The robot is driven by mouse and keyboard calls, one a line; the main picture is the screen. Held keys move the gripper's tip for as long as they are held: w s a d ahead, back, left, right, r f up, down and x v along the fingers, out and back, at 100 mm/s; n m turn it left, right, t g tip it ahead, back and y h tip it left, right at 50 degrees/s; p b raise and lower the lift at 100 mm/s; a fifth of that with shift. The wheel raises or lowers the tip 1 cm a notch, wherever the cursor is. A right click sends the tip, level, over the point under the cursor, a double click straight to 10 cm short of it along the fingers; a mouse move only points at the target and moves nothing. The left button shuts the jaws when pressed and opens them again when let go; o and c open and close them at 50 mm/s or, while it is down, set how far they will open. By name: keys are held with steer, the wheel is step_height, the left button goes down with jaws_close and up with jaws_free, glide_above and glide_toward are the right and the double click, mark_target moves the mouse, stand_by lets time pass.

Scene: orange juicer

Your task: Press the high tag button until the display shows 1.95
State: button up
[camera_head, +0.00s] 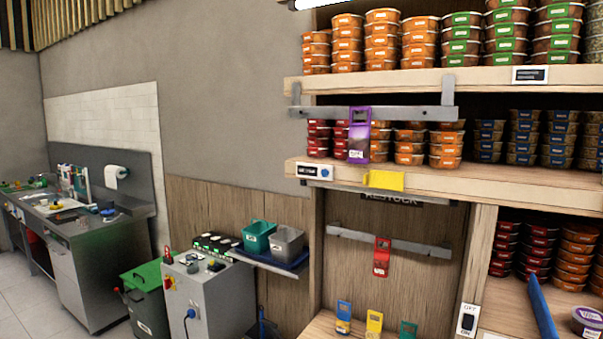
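A small dark tag with a white border (530,75) is on the front edge of the upper shelf at the right. Its text is too small to read, and I cannot make out a button on it. A second tag (308,171) is on the left end of the middle shelf's edge, with a round blue button (326,172) at its right side. Its display is also unreadable. My gripper is not in view.
The upper shelf (400,83) and middle shelf (480,187) hold stacked food tubs. A grey rail (405,113) with a purple hanger (359,135) crosses in front. A yellow piece (384,180) sits on the middle shelf's edge. A grey machine (210,300) stands lower left.

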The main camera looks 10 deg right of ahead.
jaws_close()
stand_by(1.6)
